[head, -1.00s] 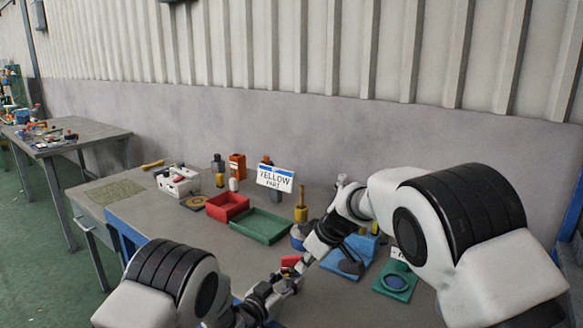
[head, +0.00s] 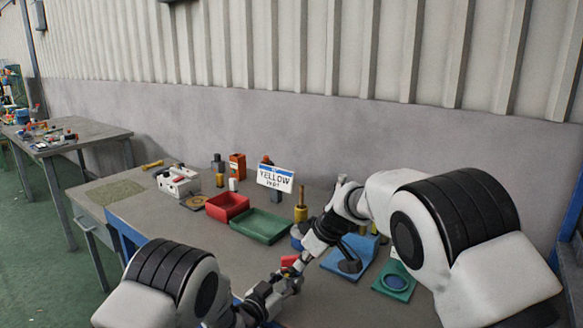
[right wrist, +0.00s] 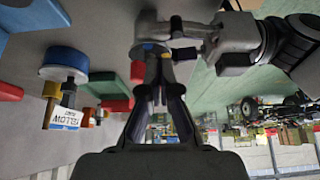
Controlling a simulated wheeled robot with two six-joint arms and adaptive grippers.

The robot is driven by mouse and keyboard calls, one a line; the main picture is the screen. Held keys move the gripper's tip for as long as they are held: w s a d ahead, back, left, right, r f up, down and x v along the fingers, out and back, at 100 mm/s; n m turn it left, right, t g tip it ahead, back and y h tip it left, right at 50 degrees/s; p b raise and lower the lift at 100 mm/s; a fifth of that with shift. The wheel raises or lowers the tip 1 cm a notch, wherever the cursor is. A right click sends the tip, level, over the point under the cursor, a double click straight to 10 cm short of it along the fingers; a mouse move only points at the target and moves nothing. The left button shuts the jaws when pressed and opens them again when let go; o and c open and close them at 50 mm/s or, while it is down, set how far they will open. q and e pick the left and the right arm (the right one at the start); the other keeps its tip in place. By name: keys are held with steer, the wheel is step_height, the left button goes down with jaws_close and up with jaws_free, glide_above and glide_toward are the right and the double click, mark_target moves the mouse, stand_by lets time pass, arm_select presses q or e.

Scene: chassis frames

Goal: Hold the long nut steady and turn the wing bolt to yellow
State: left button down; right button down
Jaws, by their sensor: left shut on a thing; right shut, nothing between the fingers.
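My left gripper (head: 279,284) is at the front of the bench, shut on a small grey part, presumably the long nut. In the right wrist view the left gripper (right wrist: 188,40) comes in from the right, with the grey part (right wrist: 148,28) at its jaws. My right gripper (head: 299,267) is shut and empty, its fingertips (right wrist: 157,54) close beside that part; I cannot tell whether they touch. A small red piece (head: 288,261) shows next to both grippers. The wing bolt and any colour marks cannot be made out clearly.
A sign reading YELLOW (head: 275,178) stands behind a green tray (head: 262,226) and a red tray (head: 227,206). A blue stand (head: 350,257) and a green plate with a ring (head: 394,281) lie right. The bench's left front is mostly clear.

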steer(key=shift+w+a, duration=0.1)
steer(key=shift+w, duration=0.1)
steer(key=shift+w, duration=0.1)
stand_by(0.6)
steer(key=shift+w+d, duration=0.7)
steer(key=shift+w, duration=0.2)
steer(key=shift+d, duration=0.1)
step_height(320, 180, up, 6)
steer(key=shift+d, duration=0.3)
stand_by(0.6)
